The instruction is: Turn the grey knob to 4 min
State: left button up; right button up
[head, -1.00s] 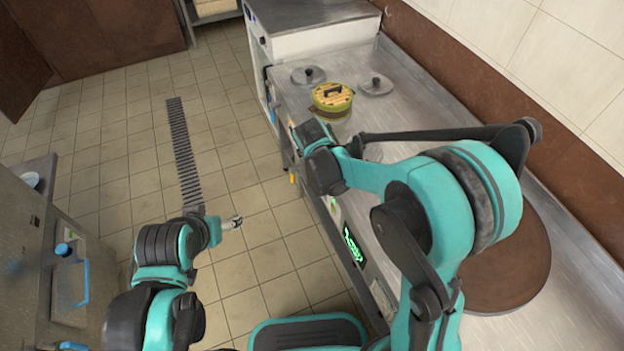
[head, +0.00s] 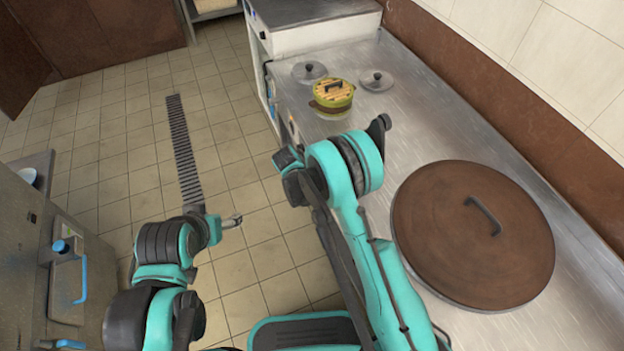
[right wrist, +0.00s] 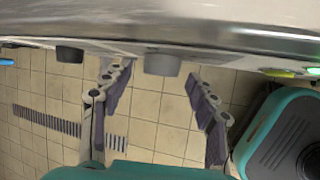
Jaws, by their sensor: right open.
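In the right wrist view, a grey knob (right wrist: 162,63) sticks out from the counter's steel front. A second, darker knob (right wrist: 70,53) is further left on the same front. My right gripper (right wrist: 156,74) is open, its two fingers on either side of the grey knob, with gaps and no clear contact. I cannot read the knob's setting or any minute marks. In the head view the knobs and right fingers are hidden by my right arm. My left gripper (head: 232,221) hangs over the floor, away from the counter; its jaws are too small to read.
The steel counter (head: 400,135) carries a large brown round lid (head: 470,232), a yellow-green pot (head: 333,95) and two grey lids (head: 309,72) (head: 376,81). A green light (right wrist: 313,71) glows on the front. Tiled floor lies open at left.

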jog(key=shift+w+d+f, duration=0.2)
jog(key=shift+w+f, duration=0.05)
jog(key=shift+f, duration=0.3)
jog(key=c, duration=1.2)
jog(key=shift+o, duration=0.2)
jog(key=shift+g, duration=0.4)
jog(key=shift+w+a+n+g+h, duration=0.15)
jog(key=shift+n+g+h, duration=0.15)
jog(key=shift+g, duration=0.6)
jog(key=shift+w+d+n+g+h, duration=0.15)
jog(key=shift+g+h, duration=0.2)
jog(key=shift+g, duration=0.55)
jog(key=shift+w+a+n+g+h, duration=0.15)
jog(key=shift+n+g+h, duration=0.15)
jog(key=shift+g, duration=0.6)
